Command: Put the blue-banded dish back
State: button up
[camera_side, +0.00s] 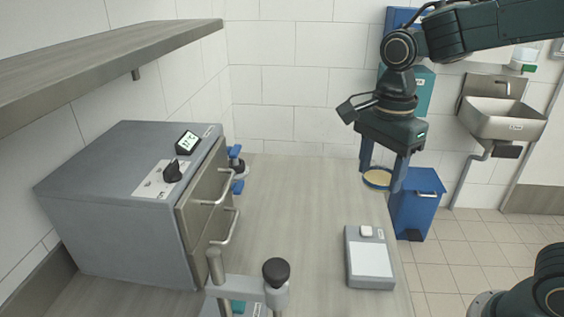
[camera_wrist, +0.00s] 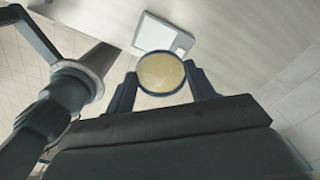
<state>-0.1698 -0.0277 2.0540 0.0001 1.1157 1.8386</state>
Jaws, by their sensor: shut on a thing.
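The blue-banded dish (camera_side: 377,178) is a small round dish with a blue band and a pale yellowish inside. My gripper (camera_side: 383,177) is shut on it and holds it in the air over the right edge of the table, level or nearly so. In the wrist view the dish (camera_wrist: 161,73) sits between the two dark fingers of my gripper (camera_wrist: 162,80), with its round face towards the camera. I cannot tell its exact height above the table.
A grey scale with a white plate (camera_side: 370,260) lies on the table (camera_side: 300,220) at front right. A grey oven-like box with two handled drawers (camera_side: 150,215) stands at left. A lever press (camera_side: 260,290) is at the front. A blue bin (camera_side: 417,205) stands beyond the right edge.

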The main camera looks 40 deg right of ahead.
jog(key=w+a+f+n, duration=0.3)
jog(key=w+a+n, duration=0.45)
jog(key=w, duration=0.35)
send_over(303, 253)
jog(key=shift+n, duration=0.25)
notch_tip(303, 253, down, 16)
jog(key=shift+r, duration=0.25)
jog(key=shift+f, duration=2.15)
jog(key=shift+f, duration=0.15)
jog(key=o, duration=1)
jog(key=shift+o, duration=0.2)
